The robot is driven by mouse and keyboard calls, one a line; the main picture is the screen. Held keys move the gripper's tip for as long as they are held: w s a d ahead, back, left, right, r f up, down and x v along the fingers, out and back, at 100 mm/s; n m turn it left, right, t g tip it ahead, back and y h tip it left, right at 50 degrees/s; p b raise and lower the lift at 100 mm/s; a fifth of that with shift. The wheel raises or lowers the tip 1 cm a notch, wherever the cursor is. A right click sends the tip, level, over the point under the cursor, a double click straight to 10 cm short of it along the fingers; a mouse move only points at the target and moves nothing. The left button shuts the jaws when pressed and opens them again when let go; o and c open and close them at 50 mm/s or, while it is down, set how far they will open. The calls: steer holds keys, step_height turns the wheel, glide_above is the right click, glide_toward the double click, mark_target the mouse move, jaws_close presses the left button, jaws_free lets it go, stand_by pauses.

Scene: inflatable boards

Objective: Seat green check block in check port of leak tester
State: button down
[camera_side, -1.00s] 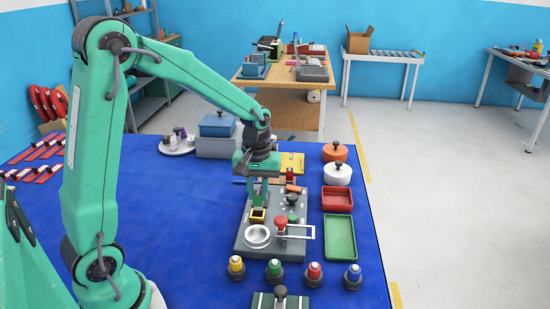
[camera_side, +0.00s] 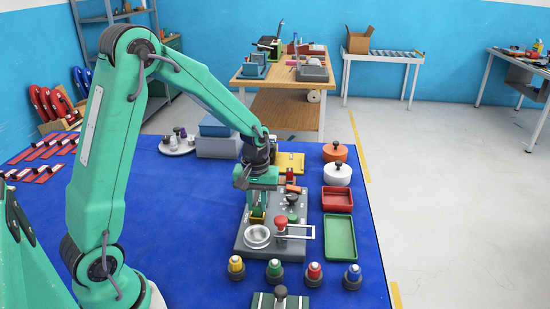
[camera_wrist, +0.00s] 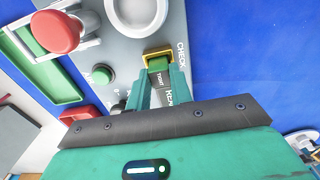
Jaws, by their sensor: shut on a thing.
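The leak tester (camera_side: 245,240) is a grey panel on the blue table. Its check port is a yellow-rimmed square (camera_wrist: 158,53) beside the word CHECK in the wrist view. It also shows low under my gripper in the side view (camera_side: 256,221). My gripper (camera_wrist: 160,72) is shut on the green check block (camera_wrist: 158,64). The block is at the port, its far end lined up with the yellow rim. I cannot tell how deep it sits, since the fingers hide its sides.
On the tester are a round silver cup (camera_side: 257,237), a red knob (camera_side: 281,222) with a metal frame, and a green button (camera_wrist: 102,75). Several coloured knobs (camera_side: 314,270) stand in front. Red (camera_side: 338,199) and green (camera_side: 339,238) trays lie right. Open blue table lies left.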

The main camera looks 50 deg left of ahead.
mark_target(257, 204)
steer(key=shift+f, duration=0.1)
steer(key=c, duration=1.3)
jaws_free()
steer(key=shift+o, duration=0.2)
step_height(257, 204, up, 12)
steer(key=shift+r, duration=0.2)
steer(key=s+d+r+m+t, duration=0.2)
steer(key=s+d+r+m, duration=0.1)
steer(key=s, duration=0.5)
steer(key=s+d+r+m+t, duration=0.3)
steer(key=s+m, duration=0.3)
steer(key=s, duration=0.3)
steer(key=shift+d+r+t, duration=0.2)
steer(key=shift+d+t, duration=0.1)
steer(key=shift+d, duration=0.15)
